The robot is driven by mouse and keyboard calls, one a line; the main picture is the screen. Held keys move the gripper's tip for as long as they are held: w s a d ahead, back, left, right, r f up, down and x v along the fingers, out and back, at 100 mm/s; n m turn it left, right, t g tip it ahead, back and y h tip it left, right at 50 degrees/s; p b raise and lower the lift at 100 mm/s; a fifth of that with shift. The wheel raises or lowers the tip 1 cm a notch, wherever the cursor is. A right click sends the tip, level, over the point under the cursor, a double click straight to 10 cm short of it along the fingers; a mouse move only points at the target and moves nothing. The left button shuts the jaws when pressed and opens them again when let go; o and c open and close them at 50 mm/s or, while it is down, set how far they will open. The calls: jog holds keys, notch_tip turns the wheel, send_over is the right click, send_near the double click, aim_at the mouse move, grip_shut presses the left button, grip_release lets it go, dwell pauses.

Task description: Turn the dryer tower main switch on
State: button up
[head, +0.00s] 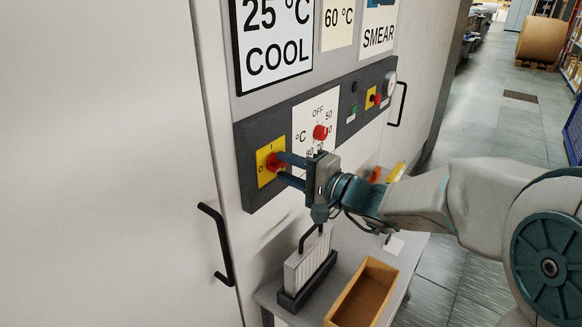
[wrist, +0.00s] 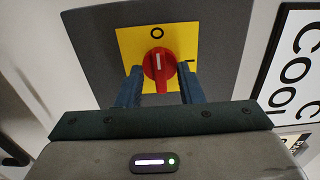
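The dryer tower main switch is a red rotary knob (head: 274,163) on a yellow plate (head: 264,176), at the left end of the dark control strip. In the wrist view the knob (wrist: 158,66) has its handle and white mark lined up with the O at the plate's top; the I mark is at the right. My gripper (head: 283,167) is at the switch. In the wrist view its two blue fingers (wrist: 160,78) are apart, one on each side of the knob, with small gaps visible. Whether a fingertip touches the knob I cannot tell.
A red temperature dial (head: 320,132) is just right of the switch, close to my gripper. A black door handle (head: 217,243) sticks out at lower left. Below stand a white filter block (head: 306,262) and a brown open box (head: 362,295) on a grey bench.

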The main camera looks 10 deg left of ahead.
grip_shut()
jog(key=shift+f+m, duration=0.1)
jog(key=shift+m, duration=0.2)
jog(key=m+b, duration=0.2)
jog(key=shift+m+b, duration=0.3)
jog(key=shift+b, duration=0.05)
jog(key=m+b, duration=0.1)
jog(key=m, duration=0.2)
jog(key=shift+m, duration=0.3)
jog(key=m, duration=0.9)
jog(key=shift+f+m+p, duration=0.1)
jog(key=shift+m+p, duration=0.4)
jog(key=shift+m, duration=0.6)
